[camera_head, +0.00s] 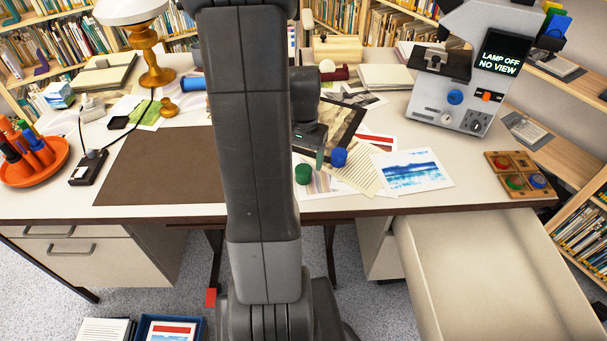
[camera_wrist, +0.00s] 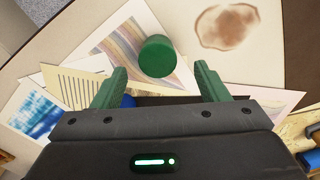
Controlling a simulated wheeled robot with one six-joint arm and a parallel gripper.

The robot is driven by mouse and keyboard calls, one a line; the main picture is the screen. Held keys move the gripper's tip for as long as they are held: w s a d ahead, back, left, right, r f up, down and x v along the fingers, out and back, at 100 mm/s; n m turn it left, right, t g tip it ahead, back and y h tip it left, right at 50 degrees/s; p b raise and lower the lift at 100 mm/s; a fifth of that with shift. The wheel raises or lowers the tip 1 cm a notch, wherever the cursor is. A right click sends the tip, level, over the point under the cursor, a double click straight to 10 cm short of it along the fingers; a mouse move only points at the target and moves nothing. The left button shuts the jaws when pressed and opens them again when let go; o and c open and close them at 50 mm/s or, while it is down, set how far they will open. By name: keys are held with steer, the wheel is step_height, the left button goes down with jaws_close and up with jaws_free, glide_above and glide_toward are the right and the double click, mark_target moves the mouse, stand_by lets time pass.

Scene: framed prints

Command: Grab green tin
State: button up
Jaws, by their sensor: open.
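The green tin (camera_head: 303,174) stands near the front edge of the desk, beside my dark arm. In the wrist view the green tin (camera_wrist: 157,56) lies ahead of and between my two green fingers. My gripper (camera_wrist: 160,70) is open and empty, its fingers apart on either side of the tin's line. In the head view my gripper (camera_head: 318,158) is just behind the tin, partly hidden by my arm. A blue tin (camera_head: 339,157) stands close by to the right; a bit of it (camera_wrist: 128,101) shows beside a finger.
Prints and papers, including a blue seascape (camera_head: 411,169), lie around the tin. A brown mat (camera_head: 160,168) and an orange tray (camera_head: 62,172) are to the left. A wooden tray with small tins (camera_head: 515,165) and a grey device (camera_head: 450,110) are to the right.

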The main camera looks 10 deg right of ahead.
mark_target(303, 169)
steer(key=f, duration=0.4)
steer(key=shift+s+f, duration=0.2)
steer(key=shift+f, duration=0.15)
steer(key=c, duration=1.1)
steer(key=shift+r, duration=0.1)
